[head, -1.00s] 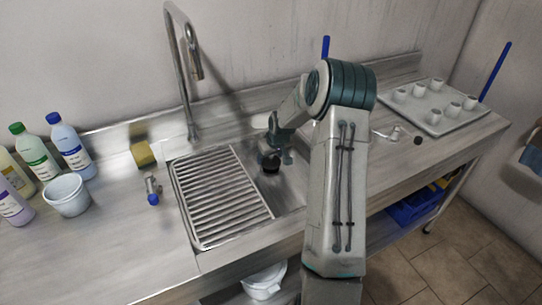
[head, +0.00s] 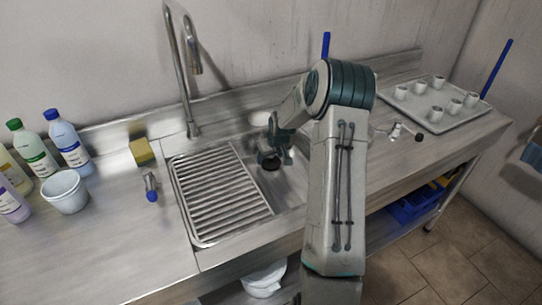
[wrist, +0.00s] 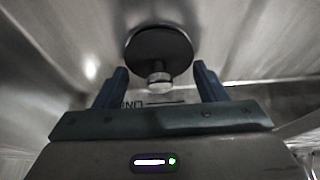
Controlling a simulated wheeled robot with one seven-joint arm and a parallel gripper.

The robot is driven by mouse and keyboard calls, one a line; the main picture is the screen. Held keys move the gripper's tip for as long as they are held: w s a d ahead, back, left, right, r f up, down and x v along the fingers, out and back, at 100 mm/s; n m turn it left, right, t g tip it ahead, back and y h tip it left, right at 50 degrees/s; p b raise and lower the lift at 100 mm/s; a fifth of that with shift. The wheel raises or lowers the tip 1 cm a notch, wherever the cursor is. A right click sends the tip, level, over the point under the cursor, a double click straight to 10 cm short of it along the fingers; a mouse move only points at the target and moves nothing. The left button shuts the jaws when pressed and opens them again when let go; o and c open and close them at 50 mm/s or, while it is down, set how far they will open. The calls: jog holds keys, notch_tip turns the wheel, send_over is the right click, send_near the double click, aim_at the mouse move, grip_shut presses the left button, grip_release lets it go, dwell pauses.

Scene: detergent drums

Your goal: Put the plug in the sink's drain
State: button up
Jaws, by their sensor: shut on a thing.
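The sink (head: 292,183) is a steel basin let into the counter, with a ribbed drainboard (head: 222,195) to its left. My gripper (head: 270,163) is down in the basin, pointing downward. In the wrist view my gripper (wrist: 160,78) has its two dark blue fingers either side of the plug (wrist: 160,42), a dark round disc with a small silvery knob. The gripper is shut on the plug. A dark round patch shows just under the gripper in the head view; I cannot tell the plug from the drain there. The drain is not clearly seen in the wrist view.
A tall faucet (head: 190,80) stands behind the sink. A yellow sponge (head: 142,151), a small blue-tipped tap (head: 150,187), a white bucket (head: 65,190) and several bottles are on the left. A tray (head: 455,120) with several white cups is at the right.

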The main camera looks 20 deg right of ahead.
jog(key=shift+f, duration=0.25)
jog(key=o, duration=1.1)
jog(key=shift+c, duration=0.2)
